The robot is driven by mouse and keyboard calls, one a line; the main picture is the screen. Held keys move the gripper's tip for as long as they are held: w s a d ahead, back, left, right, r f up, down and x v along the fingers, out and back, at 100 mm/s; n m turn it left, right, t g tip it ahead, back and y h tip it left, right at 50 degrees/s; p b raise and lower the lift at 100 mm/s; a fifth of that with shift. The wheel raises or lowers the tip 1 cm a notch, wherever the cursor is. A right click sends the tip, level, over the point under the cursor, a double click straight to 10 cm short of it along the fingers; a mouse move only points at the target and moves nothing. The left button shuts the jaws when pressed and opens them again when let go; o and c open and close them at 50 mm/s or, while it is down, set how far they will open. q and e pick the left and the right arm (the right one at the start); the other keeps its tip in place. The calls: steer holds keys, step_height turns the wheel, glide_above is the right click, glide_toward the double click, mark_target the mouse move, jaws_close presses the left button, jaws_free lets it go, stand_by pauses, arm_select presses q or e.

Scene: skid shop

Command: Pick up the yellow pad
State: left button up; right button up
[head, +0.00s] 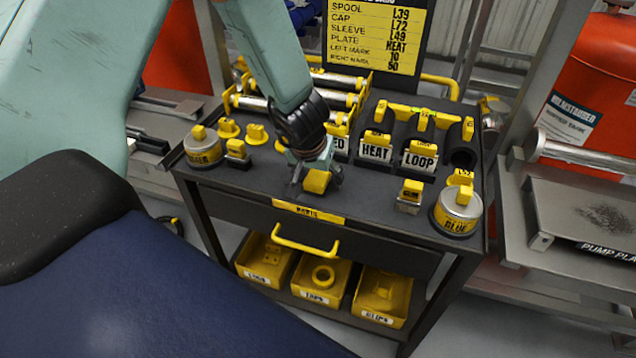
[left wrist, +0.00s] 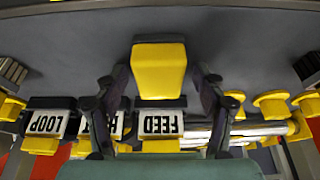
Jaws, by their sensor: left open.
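The yellow pad (head: 317,181) is a small block near the front middle of the dark cart top (head: 370,205). It shows large in the left wrist view (left wrist: 158,70). My left gripper (head: 315,177) reaches down over the cart top at the pad. In the left wrist view its two dark fingers (left wrist: 160,78) stand apart, one on each side of the pad, with narrow gaps visible. The gripper is open. Whether the pad touches the cart top is hard to tell. My right gripper is in neither view.
Behind stand plates marked HEAT (head: 376,153) and LOOP (head: 420,160); FEED (left wrist: 161,123) is partly hidden in the head view. A round tin (head: 457,210) is at the right, another (head: 203,147) at the left. Yellow bins (head: 322,281) sit below. The cart's front strip is mostly clear.

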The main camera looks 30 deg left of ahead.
mark_target(318, 174)
arm_select(q)
steer(key=shift+s+d+r, duration=0.1)
steer(key=shift+s+r, duration=0.05)
steer(key=shift+r, duration=0.05)
steer(key=c, duration=0.3)
steer(key=shift+f, duration=0.1)
steer(key=c, duration=0.9)
steer(key=shift+r+p, duration=0.5)
steer(key=shift+r, duration=0.1)
step_height(318, 174, up, 9)
steer(key=p, duration=0.8)
